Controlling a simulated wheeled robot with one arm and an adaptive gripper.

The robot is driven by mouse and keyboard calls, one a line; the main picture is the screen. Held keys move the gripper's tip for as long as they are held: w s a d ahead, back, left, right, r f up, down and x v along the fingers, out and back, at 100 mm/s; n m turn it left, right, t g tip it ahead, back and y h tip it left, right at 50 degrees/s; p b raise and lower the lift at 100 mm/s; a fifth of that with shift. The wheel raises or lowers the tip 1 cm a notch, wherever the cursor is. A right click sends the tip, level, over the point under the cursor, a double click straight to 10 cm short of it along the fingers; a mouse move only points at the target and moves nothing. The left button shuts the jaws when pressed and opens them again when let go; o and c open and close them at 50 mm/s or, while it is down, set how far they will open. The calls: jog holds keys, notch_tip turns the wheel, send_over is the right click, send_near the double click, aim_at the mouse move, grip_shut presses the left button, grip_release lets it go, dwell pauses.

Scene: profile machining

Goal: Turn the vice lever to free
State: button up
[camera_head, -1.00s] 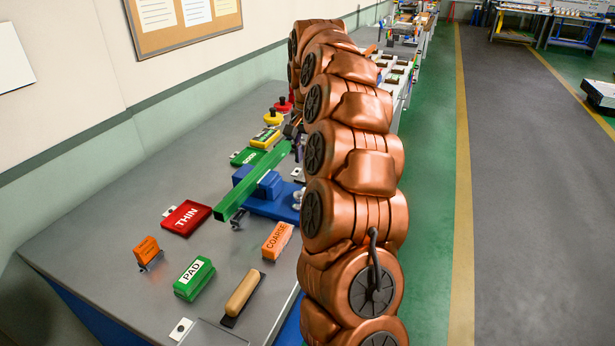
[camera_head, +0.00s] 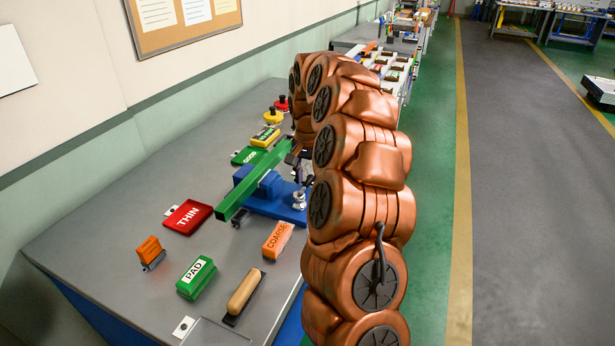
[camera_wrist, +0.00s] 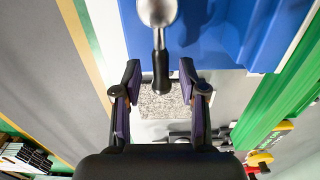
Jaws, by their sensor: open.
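The blue vice (camera_head: 285,208) sits on the bench and holds a long green bar (camera_head: 240,186). In the wrist view the vice (camera_wrist: 205,35) fills the top and the green bar (camera_wrist: 265,105) runs down the right. The vice lever (camera_wrist: 159,50) has a grey metal hub and a dark handle, pointing down the picture. My gripper (camera_wrist: 160,72) is open, and the dark handle end lies between its fingertips in this view, with a gap on each side. I cannot tell their difference in depth. In the head view my arm mostly hides the gripper; the grey lever hub (camera_head: 299,198) shows beside it.
On the bench are a red THIN block (camera_head: 187,217), a green PAD block (camera_head: 196,278), an orange COARSE block (camera_head: 277,240) and a wooden-handled tool (camera_head: 244,293). Green and yellow blocks and knobs stand behind the vice.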

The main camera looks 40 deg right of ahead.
grip_shut()
